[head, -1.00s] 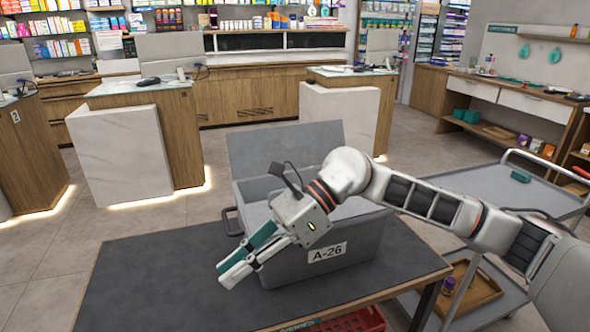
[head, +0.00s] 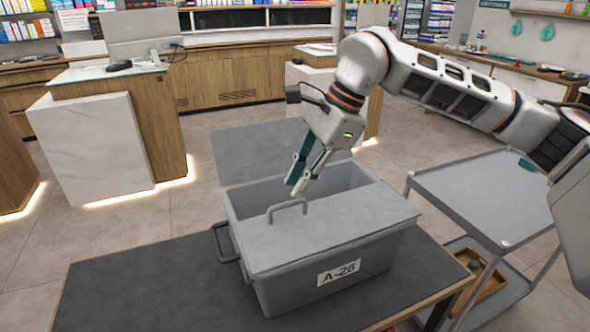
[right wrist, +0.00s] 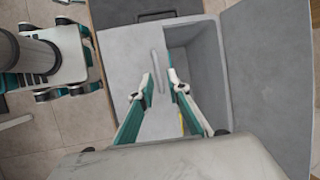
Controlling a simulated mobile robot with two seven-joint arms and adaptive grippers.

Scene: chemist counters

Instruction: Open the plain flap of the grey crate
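The grey crate (head: 286,283), labelled A-26, stands on the dark-topped table. Its plain flap (head: 262,150), without a handle, is swung back on the far side and lies outward; it shows at right in the right wrist view (right wrist: 268,85). The near flap (head: 335,228) is shut over the crate's front part and carries a bar handle (head: 287,204). Between the flaps, the far part of the crate is open. My right gripper (head: 294,188) is empty, with a gap between its fingertips, above the crate opening near the handle. My left gripper does not show.
The table (head: 150,285) has free room left of the crate. A grey trolley (head: 480,190) stands to the right, with a wooden tray (head: 486,283) on its lower shelf. A white-fronted counter (head: 95,150) stands behind, across open floor.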

